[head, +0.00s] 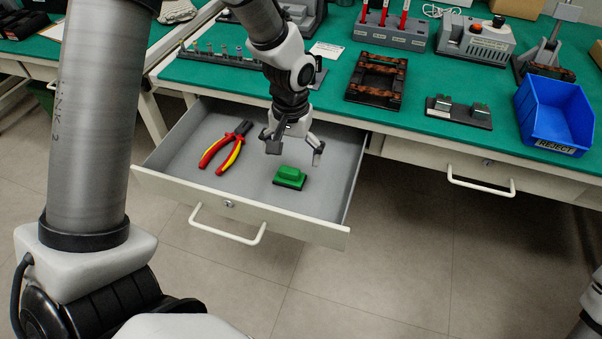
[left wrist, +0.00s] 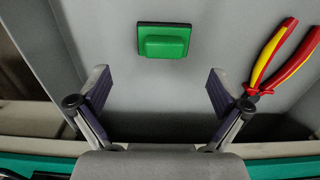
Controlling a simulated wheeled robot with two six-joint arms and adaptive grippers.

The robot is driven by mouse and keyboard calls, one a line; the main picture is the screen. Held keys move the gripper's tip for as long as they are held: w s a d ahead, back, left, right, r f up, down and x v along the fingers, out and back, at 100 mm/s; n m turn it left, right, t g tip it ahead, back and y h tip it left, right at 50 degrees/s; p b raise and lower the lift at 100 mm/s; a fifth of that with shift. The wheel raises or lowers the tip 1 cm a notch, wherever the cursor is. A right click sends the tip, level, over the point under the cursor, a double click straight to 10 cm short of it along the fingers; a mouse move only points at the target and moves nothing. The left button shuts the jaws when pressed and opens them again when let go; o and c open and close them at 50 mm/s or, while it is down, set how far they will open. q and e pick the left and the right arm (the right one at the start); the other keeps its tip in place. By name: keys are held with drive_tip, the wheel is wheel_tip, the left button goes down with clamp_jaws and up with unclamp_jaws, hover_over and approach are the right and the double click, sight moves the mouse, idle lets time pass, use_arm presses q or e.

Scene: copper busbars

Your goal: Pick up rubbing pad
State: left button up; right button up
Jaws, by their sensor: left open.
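The rubbing pad (head: 290,177) is a green block with a dark base, lying in the open grey drawer (head: 190,185). It also shows near the top middle of the left wrist view (left wrist: 164,41). My left gripper (head: 294,152) is open and empty, above the drawer and just behind the pad in the head view. In the left wrist view the pad lies beyond the two spread fingertips (left wrist: 158,82), roughly centred between them and not touched. My right gripper is not in view; a piece of my right arm shows at the lower right edge.
Red and yellow pliers (head: 226,148) lie left of the pad in the drawer. The drawer walls surround both. The green bench (head: 335,82) above holds a copper busbar frame (head: 377,78), a red-handled tool rack (head: 390,28) and a blue reject bin (head: 555,112). A second drawer (head: 480,170) is shut.

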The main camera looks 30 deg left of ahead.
sight(289, 170)
use_arm(q)
drive_tip(key=shift+s+a+f, duration=0.25)
drive_tip(key=shift+s+f, duration=0.15)
drive_tip(key=shift+f, duration=0.2)
wheel_tip(289, 170, down, 4)
drive_tip(key=shift+d+f+b, duration=0.15)
drive_tip(key=shift+f+b, duration=0.05)
drive_tip(key=shift+b, duration=0.8)
drive_tip(key=shift+f, duration=0.2)
drive_tip(key=shift+r, duration=0.15)
drive_tip(key=shift+c, duration=0.4)
drive_tip(key=shift+s, duration=0.1)
drive_tip(key=c, duration=1.1)
drive_tip(key=shift+c, duration=0.2)
wheel_tip(289, 170, up, 10)
drive_tip(key=p, duration=0.3)
